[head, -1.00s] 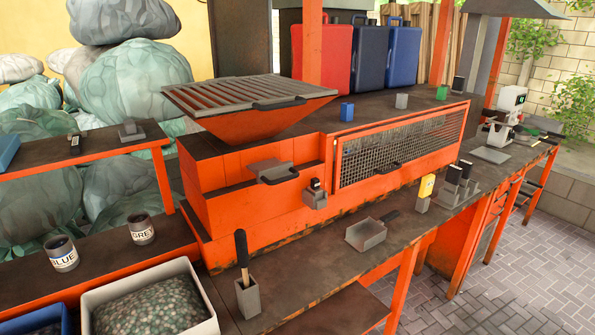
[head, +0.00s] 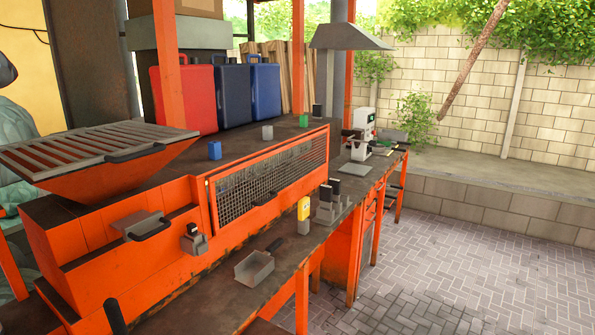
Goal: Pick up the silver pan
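The silver pan (head: 254,268) is a small square grey metal pan with a dark handle (head: 275,245). It lies on the front ledge of the orange workbench, at the lower middle of the head view. Its handle points up and to the right. Nothing touches it from above. Neither of my grippers shows in the head view.
Right of the pan on the ledge stand a yellow-topped block (head: 304,215) and several dark-topped grey holders (head: 327,204). A mesh panel (head: 270,178) and a grey latch block (head: 194,239) are behind. A dark upright handle (head: 115,317) is at lower left. Paved floor (head: 450,240) is open at right.

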